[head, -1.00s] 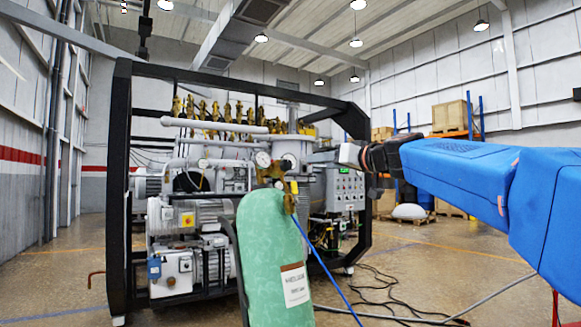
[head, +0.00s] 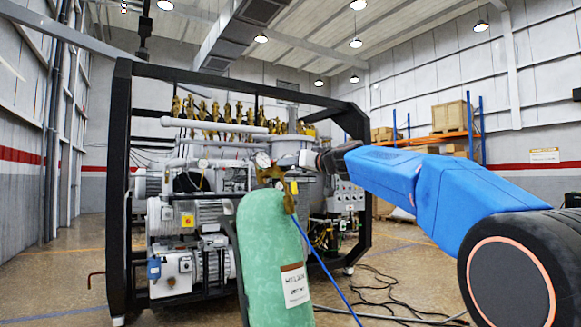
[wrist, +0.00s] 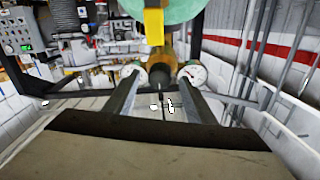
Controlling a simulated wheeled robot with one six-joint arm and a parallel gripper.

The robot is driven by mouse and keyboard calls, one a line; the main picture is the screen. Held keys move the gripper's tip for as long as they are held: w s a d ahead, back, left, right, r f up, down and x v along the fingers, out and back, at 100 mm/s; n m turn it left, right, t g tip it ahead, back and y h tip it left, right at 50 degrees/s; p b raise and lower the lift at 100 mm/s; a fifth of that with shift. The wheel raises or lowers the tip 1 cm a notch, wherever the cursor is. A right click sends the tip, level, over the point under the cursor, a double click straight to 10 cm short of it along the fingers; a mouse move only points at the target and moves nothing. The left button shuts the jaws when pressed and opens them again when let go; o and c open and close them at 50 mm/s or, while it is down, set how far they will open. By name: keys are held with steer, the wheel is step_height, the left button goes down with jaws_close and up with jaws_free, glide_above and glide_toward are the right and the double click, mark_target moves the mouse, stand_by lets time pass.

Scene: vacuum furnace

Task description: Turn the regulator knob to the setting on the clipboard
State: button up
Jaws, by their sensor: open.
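The brass regulator (head: 270,174) sits on top of the green helium cylinder (head: 268,250), with a round gauge (head: 262,160) on its upper left. In the wrist view the regulator body (wrist: 157,58) lies between and beyond my fingers, with a white-faced gauge (wrist: 133,74) on one side and a second gauge (wrist: 193,75) on the other. My gripper (wrist: 162,88) is open and empty, pointing at the regulator. In the head view my gripper (head: 306,158) is just right of the regulator. I cannot make out a clipboard.
A black-framed vacuum furnace (head: 122,190) with pipes and pumps stands behind the cylinder. A blue hose (head: 318,258) hangs from the regulator. Cables (head: 385,290) lie on the floor at right. Shelving with wooden crates (head: 449,116) stands at the back right.

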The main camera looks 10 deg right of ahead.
steer(key=shift+x, duration=0.75)
steer(key=c, duration=1)
steer(key=shift+c, duration=0.2)
steer(key=shift+m, duration=0.4)
steer(key=shift+m+h, duration=0.5)
steer(key=shift+m, duration=0.8)
